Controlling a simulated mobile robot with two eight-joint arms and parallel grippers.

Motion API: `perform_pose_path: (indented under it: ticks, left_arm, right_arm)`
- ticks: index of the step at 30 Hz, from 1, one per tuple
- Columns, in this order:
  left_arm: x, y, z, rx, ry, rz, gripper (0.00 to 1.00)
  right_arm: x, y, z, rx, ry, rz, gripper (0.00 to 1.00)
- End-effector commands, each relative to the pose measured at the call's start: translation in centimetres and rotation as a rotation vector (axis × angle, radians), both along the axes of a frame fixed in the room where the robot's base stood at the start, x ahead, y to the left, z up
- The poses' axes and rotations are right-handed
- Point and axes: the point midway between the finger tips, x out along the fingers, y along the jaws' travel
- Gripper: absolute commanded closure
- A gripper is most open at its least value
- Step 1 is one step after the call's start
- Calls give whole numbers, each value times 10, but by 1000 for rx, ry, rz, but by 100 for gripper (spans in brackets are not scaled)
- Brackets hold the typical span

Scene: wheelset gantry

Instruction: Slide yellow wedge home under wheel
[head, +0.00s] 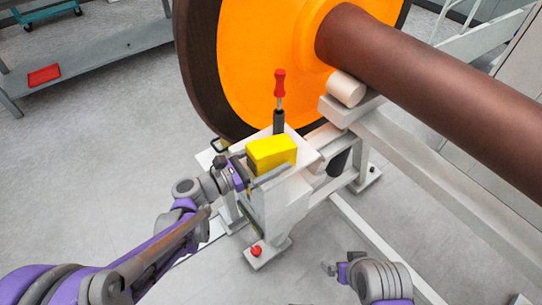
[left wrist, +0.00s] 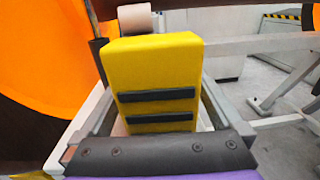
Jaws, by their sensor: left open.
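The yellow wedge (head: 271,153) rests on top of the pale stand (head: 310,150) beside the big orange wheel (head: 258,70) with its dark rim. In the left wrist view the wedge (left wrist: 152,70) shows its end face with two dark strips. My left gripper (head: 262,160) is open at the wedge's near end. Its grey fingers reach along both sides of the wedge, with a visible gap on the right in the wrist view. The contact between wedge and wheel is hidden. My right gripper (head: 335,270) is low at the bottom; its opening is unclear.
A brown axle (head: 420,80) runs from the wheel to the right, above a pale roller (head: 346,88) and frame. A red box (head: 44,75) lies on a grey bench at left. Floor at left is clear.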

Motion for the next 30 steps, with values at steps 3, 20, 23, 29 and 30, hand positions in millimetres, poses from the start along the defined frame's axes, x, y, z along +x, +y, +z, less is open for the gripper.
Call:
perform_pose_path:
  ticks: [3,20,23,29,30]
  left_arm:
    - [1,-1,0,0,0,0,0]
    - [0,0,0,0,0,1,81]
    - [0,0,0,0,0,1,99]
    - [0,0,1,-1,-1,1,100]
    - [0,0,1,-1,-1,1,100]
  right_arm:
    - [0,0,0,0,0,0,0]
    - [0,0,0,0,0,0,0]
    - [0,0,0,0,0,0,0]
    - [0,0,0,0,0,0,0]
    - [0,0,0,0,0,0,0]
